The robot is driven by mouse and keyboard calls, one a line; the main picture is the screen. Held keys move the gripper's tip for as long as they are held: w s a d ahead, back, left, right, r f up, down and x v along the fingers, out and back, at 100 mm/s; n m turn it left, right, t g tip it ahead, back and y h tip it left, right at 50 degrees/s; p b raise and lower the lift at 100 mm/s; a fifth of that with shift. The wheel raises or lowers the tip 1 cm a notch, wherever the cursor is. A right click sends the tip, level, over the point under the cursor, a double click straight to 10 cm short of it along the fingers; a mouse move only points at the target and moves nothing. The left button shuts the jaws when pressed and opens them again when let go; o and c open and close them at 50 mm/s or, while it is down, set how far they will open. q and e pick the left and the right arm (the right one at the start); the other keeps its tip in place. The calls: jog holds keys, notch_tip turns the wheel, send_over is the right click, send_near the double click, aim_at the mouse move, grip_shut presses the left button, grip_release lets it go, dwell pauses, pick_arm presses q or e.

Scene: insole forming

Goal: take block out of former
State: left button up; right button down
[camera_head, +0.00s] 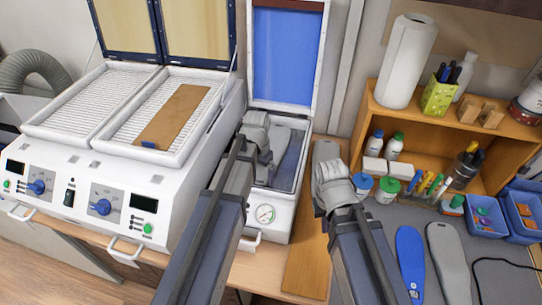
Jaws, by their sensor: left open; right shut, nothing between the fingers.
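The former (302,115) is a white box in the middle of the camera_head view, with its blue-lined lid (287,55) raised. Inside it lies a grey form (281,136) that looks like the block, partly hidden by my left gripper, with a dark blue surface beside it. My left gripper (262,150) is open and reaches over the left part of the former; its fingertips are hard to make out, and I cannot tell whether it touches the block. My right gripper (327,150) is shut and empty, just right of the former.
A white heater (75,180) with two trays stands left; a brown sheet (174,116) lies in its right tray. A wooden shelf (440,120) with bottles and a paper roll (406,60) is at right. A blue insole (409,262) and a grey one (448,262) lie front right.

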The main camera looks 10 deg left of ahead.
pick_arm(q)
grip_shut()
dwell(0.8)
